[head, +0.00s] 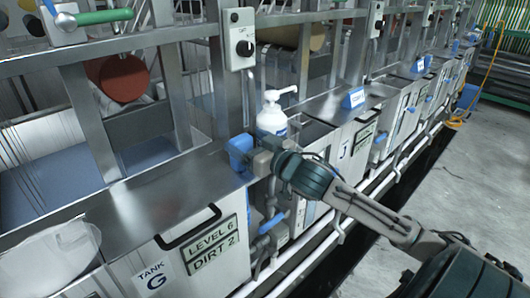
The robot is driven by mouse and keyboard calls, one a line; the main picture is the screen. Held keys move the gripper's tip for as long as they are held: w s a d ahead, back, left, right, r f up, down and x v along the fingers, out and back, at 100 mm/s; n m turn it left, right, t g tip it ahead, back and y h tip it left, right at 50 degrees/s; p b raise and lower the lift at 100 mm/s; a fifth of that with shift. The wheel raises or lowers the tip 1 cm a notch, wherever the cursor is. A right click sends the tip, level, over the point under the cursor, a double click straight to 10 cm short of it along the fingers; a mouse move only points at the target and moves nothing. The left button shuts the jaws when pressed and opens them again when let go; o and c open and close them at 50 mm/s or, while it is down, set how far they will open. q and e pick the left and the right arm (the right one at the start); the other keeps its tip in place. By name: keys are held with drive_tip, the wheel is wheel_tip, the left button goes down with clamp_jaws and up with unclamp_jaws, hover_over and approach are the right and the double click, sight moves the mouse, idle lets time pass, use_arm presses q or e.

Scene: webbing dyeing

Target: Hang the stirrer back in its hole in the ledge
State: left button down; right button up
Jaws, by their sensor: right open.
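My right gripper (246,150) is at the steel ledge (190,180), by the edge of the tank front, next to a white pump bottle (271,118). It is open. A blue piece shows at its tip; I cannot tell whether it is part of the gripper or a thing between the fingers. I cannot make out the stirrer or the hole in the ledge; my gripper and arm cover part of that edge. My left gripper is not in view.
A white rounded tub or cover (50,262) is at the lower left. A black handle (188,228) sticks out of the tank front. Steel uprights (97,125) and a switch box (239,38) stand behind the ledge. Pipes with blue valves (271,222) run below. The floor (440,190) at right is clear.

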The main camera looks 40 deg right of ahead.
drive_tip(key=shift+s+d, duration=0.1)
drive_tip(key=shift+s, duration=1.15)
use_arm(q)
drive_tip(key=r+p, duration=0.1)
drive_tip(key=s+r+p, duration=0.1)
drive_tip(key=p, duration=0.1)
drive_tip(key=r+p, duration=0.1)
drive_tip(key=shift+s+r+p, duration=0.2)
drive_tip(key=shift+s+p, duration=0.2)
use_arm(e)
drive_tip(key=s, duration=0.3)
drive_tip(key=shift+s, duration=0.3)
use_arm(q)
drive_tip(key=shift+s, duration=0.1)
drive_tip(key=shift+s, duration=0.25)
use_arm(e)
drive_tip(key=shift+d, duration=0.1)
